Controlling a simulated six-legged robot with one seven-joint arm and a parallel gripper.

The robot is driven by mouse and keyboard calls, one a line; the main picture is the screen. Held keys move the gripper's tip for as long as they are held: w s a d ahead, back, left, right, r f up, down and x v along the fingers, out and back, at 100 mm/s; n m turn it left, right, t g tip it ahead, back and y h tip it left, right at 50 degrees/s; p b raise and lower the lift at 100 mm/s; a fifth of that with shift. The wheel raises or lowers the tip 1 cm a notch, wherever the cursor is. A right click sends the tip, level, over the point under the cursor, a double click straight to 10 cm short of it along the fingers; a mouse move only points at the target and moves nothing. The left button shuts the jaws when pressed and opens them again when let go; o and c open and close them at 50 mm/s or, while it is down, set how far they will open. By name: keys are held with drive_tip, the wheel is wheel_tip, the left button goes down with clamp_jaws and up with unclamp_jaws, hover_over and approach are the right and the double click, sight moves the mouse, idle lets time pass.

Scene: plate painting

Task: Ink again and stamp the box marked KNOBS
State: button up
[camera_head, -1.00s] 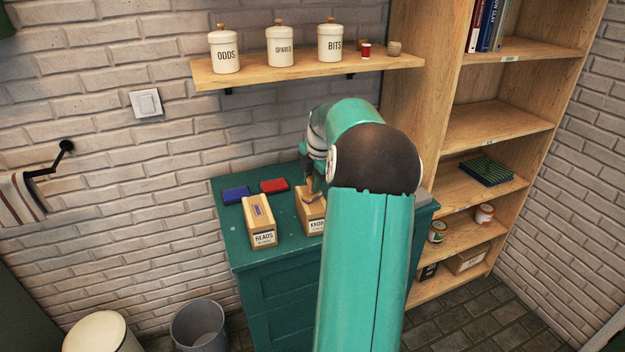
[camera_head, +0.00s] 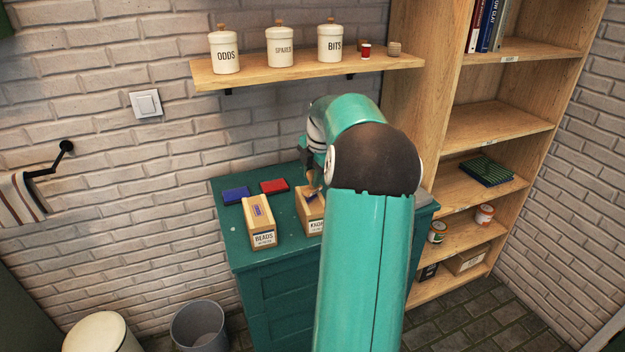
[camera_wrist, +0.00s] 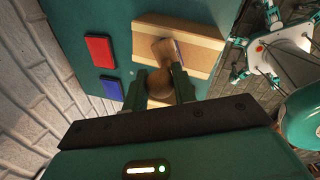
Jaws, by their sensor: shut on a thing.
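My gripper (camera_head: 311,172) is shut on a wooden-handled stamp, with the handle (camera_wrist: 159,83) between its fingers in the wrist view. The stamp is just above the KNOBS box (camera_head: 304,212), whose label faces front; my arm covers its right side. A small blue-violet patch shows on top of that box below the stamp. In the wrist view the box (camera_wrist: 200,38) lies behind the stamp. A blue ink pad (camera_head: 236,195) and a red ink pad (camera_head: 274,185) lie behind the boxes; they also show in the wrist view, blue (camera_wrist: 112,88) and red (camera_wrist: 99,49).
The BEADS box (camera_head: 263,238), with a purple mark on top, stands left of the KNOBS box on the green cabinet (camera_head: 238,246). A wall shelf (camera_head: 300,72) with canisters hangs above. A tall wooden bookcase (camera_head: 500,128) stands at the right.

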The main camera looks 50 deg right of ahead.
drive_tip(key=shift+r, duration=2.35)
